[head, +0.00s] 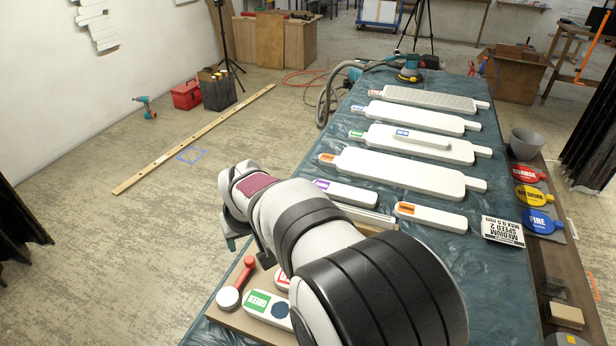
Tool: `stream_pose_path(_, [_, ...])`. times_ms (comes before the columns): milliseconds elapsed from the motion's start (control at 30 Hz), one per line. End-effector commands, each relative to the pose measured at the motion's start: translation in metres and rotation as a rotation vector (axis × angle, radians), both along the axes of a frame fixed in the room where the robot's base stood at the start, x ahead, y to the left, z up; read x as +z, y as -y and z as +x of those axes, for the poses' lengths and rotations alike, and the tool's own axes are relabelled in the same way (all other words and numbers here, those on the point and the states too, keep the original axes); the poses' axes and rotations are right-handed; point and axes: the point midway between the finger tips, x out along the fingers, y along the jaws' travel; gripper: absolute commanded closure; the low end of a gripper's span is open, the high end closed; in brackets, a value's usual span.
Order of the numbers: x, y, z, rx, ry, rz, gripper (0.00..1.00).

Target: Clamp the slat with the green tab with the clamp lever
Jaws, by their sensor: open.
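A small white slat with a green tab (265,305) lies on the wooden board at the bottom, with a dark round pad at its right end. A longer white slat with a green tab (460,151) lies across the table in the row. A red lever with a round white end (241,279), apparently the clamp lever, sits on the board's left part. My gripper (246,247) is only partly visible beneath my wrist, above and beyond the lever, apart from it and empty as far as shows. My arm hides part of the board and a red-tabbed slat (282,279).
Several other white slats lie on the teal-covered table (440,235); a blue-tabbed one (422,139) rests on the long green-tabbed one. Coloured discs (531,196) and a grey bowl (526,144) stand along the right edge. A sander (411,70) and hose are at the far end.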

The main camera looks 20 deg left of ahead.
Motion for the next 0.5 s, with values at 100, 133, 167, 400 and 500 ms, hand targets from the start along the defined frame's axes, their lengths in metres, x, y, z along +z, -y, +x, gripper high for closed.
stream_pose_path(100, [-0.021, -0.005, 0.005, 0.0, -0.003, -0.003, 0.36])
stream_pose_path(133, [-0.029, -0.007, 0.007, 0.0, -0.004, -0.004, 0.36])
stream_pose_path(167, [-0.037, -0.01, 0.01, -0.001, -0.004, -0.003, 0.36])
stream_pose_path(400, [-0.104, -0.028, 0.029, -0.003, -0.004, -0.003, 0.36])
stream_pose_path(500, [-0.123, -0.034, 0.035, -0.003, -0.004, -0.002, 0.36])
